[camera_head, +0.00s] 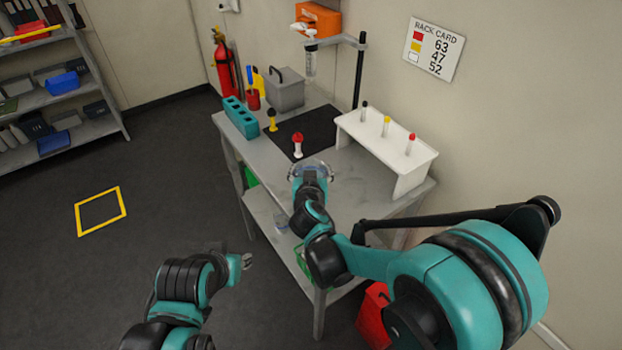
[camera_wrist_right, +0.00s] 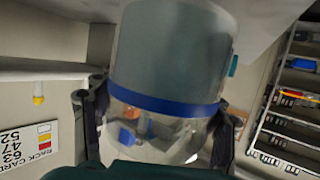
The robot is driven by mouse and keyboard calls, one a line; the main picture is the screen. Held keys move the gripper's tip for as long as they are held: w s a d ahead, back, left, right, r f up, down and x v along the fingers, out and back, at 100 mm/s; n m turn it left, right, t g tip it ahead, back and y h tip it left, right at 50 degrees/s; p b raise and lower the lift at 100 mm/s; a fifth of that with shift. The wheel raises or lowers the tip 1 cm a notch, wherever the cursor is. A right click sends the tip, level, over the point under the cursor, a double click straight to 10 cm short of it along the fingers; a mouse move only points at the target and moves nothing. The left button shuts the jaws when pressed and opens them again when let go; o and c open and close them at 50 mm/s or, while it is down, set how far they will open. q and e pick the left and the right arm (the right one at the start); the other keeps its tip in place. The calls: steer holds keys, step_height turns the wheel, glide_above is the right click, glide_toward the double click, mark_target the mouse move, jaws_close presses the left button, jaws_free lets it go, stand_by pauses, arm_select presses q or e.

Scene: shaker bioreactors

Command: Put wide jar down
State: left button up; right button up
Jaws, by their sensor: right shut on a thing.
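The wide jar (camera_wrist_right: 170,60) is a clear, wide vessel with a blue band around it, and it fills the middle of the right wrist view. My right gripper (camera_wrist_right: 158,118) is shut on it, one finger on each side. In the head view the jar (camera_head: 311,168) shows at the front of the grey workbench (camera_head: 345,195), mostly behind my right gripper (camera_head: 310,177). I cannot tell whether its base touches the bench top. My left gripper (camera_head: 247,261) is apart from the bench, over the floor; its jaw opening is too small to judge.
A black mat (camera_head: 318,135) lies behind the jar, with a red-topped tube (camera_head: 298,146) close by. A white rack (camera_head: 380,143) with several tubes stands right. A teal block (camera_head: 240,118), a grey box (camera_head: 285,90) and a stand (camera_head: 359,75) are farther back.

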steer(key=shift+f+b, duration=0.5)
steer(key=shift+f, duration=0.95)
steer(key=shift+f, duration=0.15)
steer(key=o, duration=1.5)
steer(key=shift+c, duration=0.2)
